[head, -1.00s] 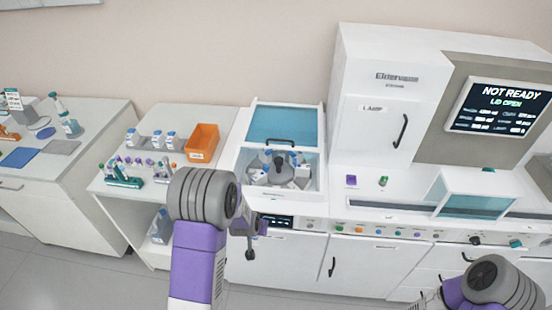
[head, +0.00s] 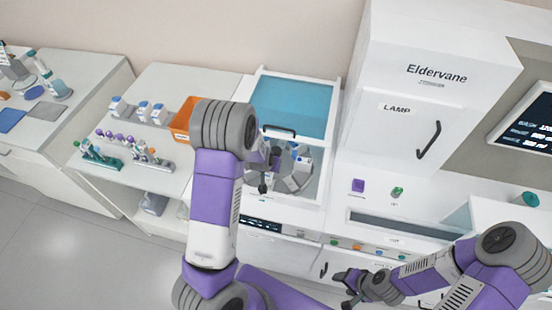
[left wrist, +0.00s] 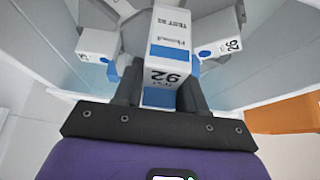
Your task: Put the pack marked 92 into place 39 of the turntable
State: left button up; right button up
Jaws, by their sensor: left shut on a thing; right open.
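The pack marked 92 (left wrist: 165,55) is white with a blue band and sits between the fingers of my left gripper (left wrist: 157,95) in the left wrist view; its number reads upside down. In the head view my left gripper (head: 268,174) is at the left side of the grey turntable (head: 286,160), largely covering its pack. The turntable shows grey beyond the pack in the left wrist view, with other white-and-blue packs (left wrist: 98,44) beside it. I cannot read place 39. My right gripper (head: 346,282) is open and empty, low in front of the machine.
The turntable's bay has its teal lid (head: 292,105) raised behind it. An orange bin (head: 181,122), several small packs (head: 143,109) and tube racks (head: 100,158) stand on the left table. The white machine (head: 400,130) rises to the right of the bay.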

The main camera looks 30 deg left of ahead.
pick_arm(q)
jog(key=shift+s+f, duration=0.15)
jog(key=shift+s, duration=0.05)
jog(key=shift+f, duration=0.1)
jog(key=shift+w+f+b, duration=0.2)
jog(key=shift+f+b, duration=0.3)
jog(key=shift+f, duration=0.1)
jog(key=shift+s+f+b, duration=0.15)
jog(key=shift+f+b, duration=0.45)
jog(key=shift+f, duration=0.1)
jog(key=shift+f+b, duration=0.8)
jog(key=shift+f, duration=0.3)
jog(key=shift+f, duration=0.1)
jog(key=shift+f+b, duration=0.45)
jog(key=shift+b, duration=0.3)
